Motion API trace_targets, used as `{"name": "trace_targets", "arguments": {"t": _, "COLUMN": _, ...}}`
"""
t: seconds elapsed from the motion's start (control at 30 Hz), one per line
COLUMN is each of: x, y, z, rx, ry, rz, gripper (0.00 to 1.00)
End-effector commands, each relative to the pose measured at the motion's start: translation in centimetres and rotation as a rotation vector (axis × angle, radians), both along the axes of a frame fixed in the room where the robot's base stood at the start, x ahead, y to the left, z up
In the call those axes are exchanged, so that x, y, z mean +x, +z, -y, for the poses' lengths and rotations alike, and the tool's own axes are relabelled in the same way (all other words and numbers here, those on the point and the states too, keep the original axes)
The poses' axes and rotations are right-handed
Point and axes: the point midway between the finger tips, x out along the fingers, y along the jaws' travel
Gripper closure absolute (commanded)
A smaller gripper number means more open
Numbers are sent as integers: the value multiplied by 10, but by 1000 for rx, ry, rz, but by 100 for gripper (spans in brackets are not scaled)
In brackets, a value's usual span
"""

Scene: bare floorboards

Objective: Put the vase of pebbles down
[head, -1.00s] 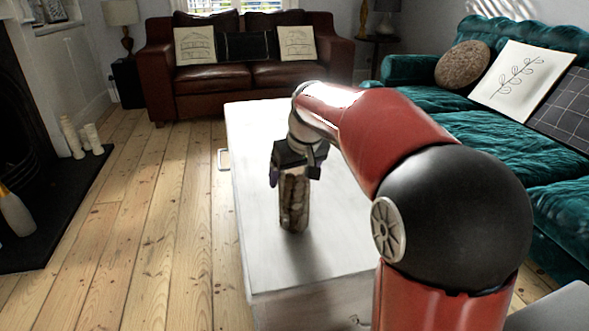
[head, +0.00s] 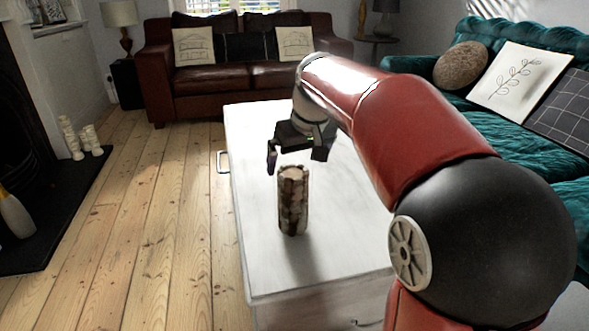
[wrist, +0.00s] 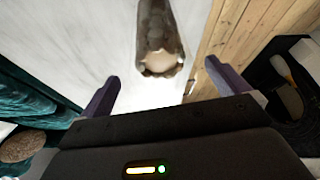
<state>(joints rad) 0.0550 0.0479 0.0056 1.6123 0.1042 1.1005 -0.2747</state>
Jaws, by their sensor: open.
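The vase of pebbles (head: 292,203) is a tall brown and cream cylinder standing upright on the white table (head: 262,262). My gripper (head: 298,164) is open and empty, above and slightly behind the vase in the head view, apart from it. In the wrist view the vase (wrist: 158,35) is at the top middle, its rim facing the camera, beyond the spread fingers of my gripper (wrist: 158,82). Nothing is between the fingers.
A teal sofa (head: 475,125) runs along the right side of the table. A brown leather sofa (head: 232,78) stands behind it. Wooden floor (head: 140,220) is clear on the left, with pale candles (head: 80,140) on the dark hearth. The tabletop around the vase is bare.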

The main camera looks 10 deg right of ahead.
Motion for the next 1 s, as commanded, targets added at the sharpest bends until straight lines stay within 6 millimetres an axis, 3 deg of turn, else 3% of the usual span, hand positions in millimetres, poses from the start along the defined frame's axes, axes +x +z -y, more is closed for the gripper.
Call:
{"name": "trace_targets", "arguments": {"t": 0.03, "x": -4, "y": 14, "z": 1, "rx": 0, "ry": 0, "rz": 4, "gripper": 0}}
{"name": "trace_targets", "arguments": {"t": 0.2, "x": -15, "y": 38, "z": 3, "rx": -1, "ry": 0, "rz": 2, "gripper": 0}}
{"name": "trace_targets", "arguments": {"t": 0.57, "x": -28, "y": 50, "z": 3, "rx": 0, "ry": -6, "rz": 2, "gripper": 0}}
{"name": "trace_targets", "arguments": {"t": 0.67, "x": -55, "y": 46, "z": 1, "rx": -1, "ry": -25, "rz": 12, "gripper": 0}}
{"name": "trace_targets", "arguments": {"t": 0.77, "x": -100, "y": 32, "z": -2, "rx": 0, "ry": -61, "rz": 29, "gripper": 0}}
{"name": "trace_targets", "arguments": {"t": 0.9, "x": -169, "y": -2, "z": -5, "rx": 2, "ry": -116, "rz": 57, "gripper": 0}}
{"name": "trace_targets", "arguments": {"t": 1.0, "x": -210, "y": -32, "z": -5, "rx": 3, "ry": -149, "rz": 74, "gripper": 0}}
